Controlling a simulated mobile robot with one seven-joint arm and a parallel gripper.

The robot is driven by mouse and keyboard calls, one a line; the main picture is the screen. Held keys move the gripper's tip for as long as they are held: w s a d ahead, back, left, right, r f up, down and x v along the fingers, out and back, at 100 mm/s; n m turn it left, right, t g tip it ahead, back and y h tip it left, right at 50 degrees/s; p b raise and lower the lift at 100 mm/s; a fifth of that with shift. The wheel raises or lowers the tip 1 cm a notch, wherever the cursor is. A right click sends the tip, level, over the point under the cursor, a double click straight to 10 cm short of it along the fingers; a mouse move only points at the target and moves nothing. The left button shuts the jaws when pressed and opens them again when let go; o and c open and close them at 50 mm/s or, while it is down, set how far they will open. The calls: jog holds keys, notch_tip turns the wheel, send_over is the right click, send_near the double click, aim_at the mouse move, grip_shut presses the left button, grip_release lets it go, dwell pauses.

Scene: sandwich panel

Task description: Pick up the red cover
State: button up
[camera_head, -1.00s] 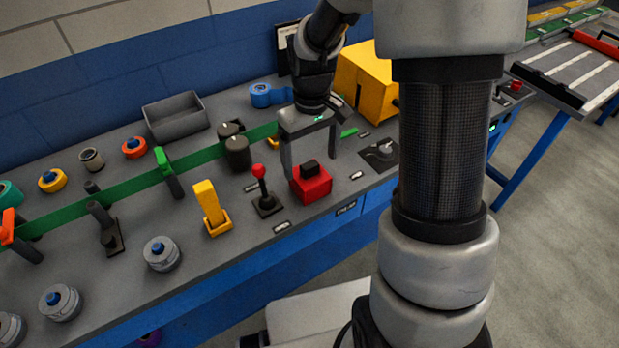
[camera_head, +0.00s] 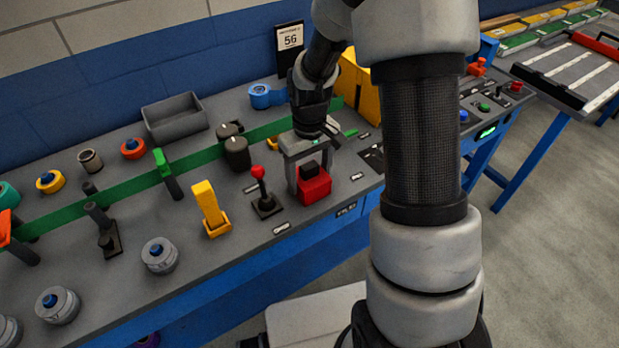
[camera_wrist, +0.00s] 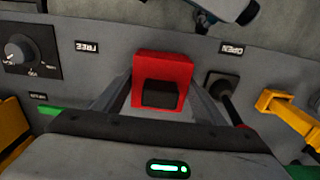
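The red cover is a red block (camera_head: 316,190) with a black knob on top, sitting near the front edge of the grey bench. In the wrist view the red cover (camera_wrist: 163,65) is in the middle, its black knob towards me. My gripper (camera_head: 308,180) is lowered over it, pointing down, with one finger on each side. In the wrist view the fingers of my gripper (camera_wrist: 162,88) meet both sides of the block, and it looks shut on it. The cover appears to rest on the bench, not lifted. Part of its left side is hidden by a finger.
A red-knobbed lever (camera_head: 261,190) stands close left of the cover, with a yellow switch (camera_head: 209,208) beyond it. A black dial (camera_wrist: 30,50) lies on the other side. Dark round knobs (camera_head: 237,153) and a yellow box (camera_head: 362,90) stand behind.

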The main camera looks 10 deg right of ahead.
jog(key=c, duration=0.6)
notch_tip(320, 180, up, 10)
jog(key=shift+r+p, duration=0.1)
jog(key=shift+p, duration=0.5)
jog(key=shift+r+p, duration=0.8)
jog(key=shift+r, duration=0.15)
